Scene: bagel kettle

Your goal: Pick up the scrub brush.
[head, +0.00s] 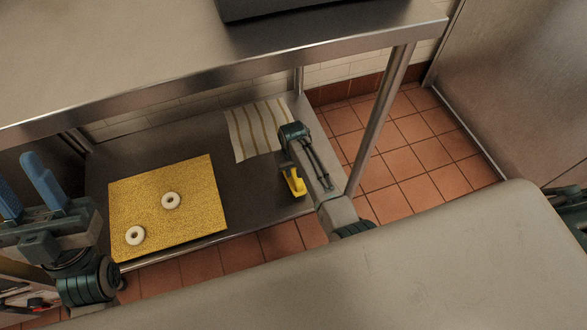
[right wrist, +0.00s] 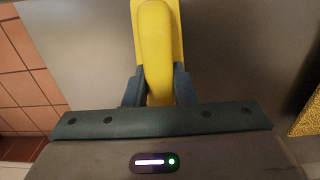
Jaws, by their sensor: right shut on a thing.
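The yellow scrub brush (head: 294,183) is at the right part of the lower shelf, under the end of my right arm. In the right wrist view the brush (right wrist: 156,45) extends up from between the two dark fingers of my right gripper (right wrist: 158,88), which is shut on it. The brush's bristles are hidden, and I cannot tell whether it touches the shelf. My left gripper (head: 28,188) is at the left edge of the head view, with its two blue fingers apart and nothing between them.
The dark lower shelf (head: 135,160) holds a yellow mat (head: 195,218) with two white bagels (head: 171,200) and a striped cloth (head: 255,130). The steel tabletop (head: 150,50) overhangs it, and a metal leg (head: 378,120) stands right of my right arm.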

